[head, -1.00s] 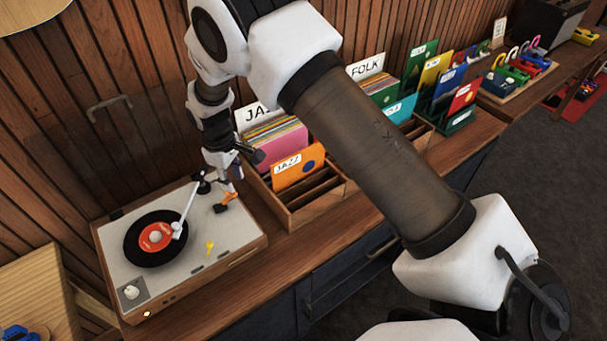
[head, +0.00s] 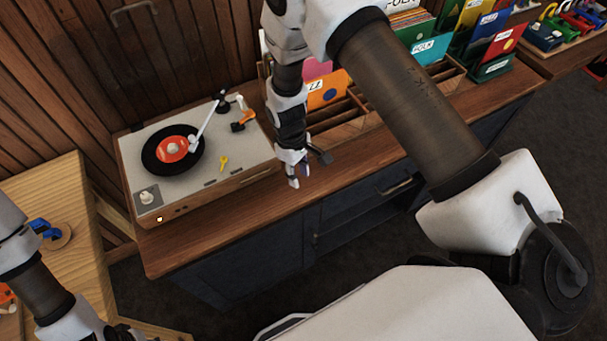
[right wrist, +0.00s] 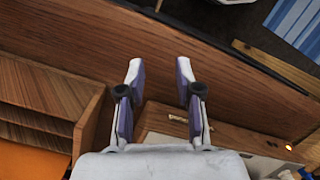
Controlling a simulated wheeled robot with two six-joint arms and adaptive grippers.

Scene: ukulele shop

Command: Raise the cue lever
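The turntable (head: 200,183) stands on the wooden counter, with a black record (head: 152,160) with an orange label on it. The white tonearm (head: 208,118) reaches over the record. A lever with an orange handle (head: 238,127), which looks like the cue lever, is at the deck's right rear; its exact tilt is hard to tell. My right gripper (head: 293,178) points down to the right of the turntable, apart from the lever. In the right wrist view its fingers (right wrist: 160,70) are spread and empty, and the turntable's front (right wrist: 222,134) shows beyond. My left gripper is out of frame.
A wooden record crate (head: 345,125) stands right of my right gripper. The counter front (head: 262,198) is clear. A light wooden table (head: 60,185) is at left.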

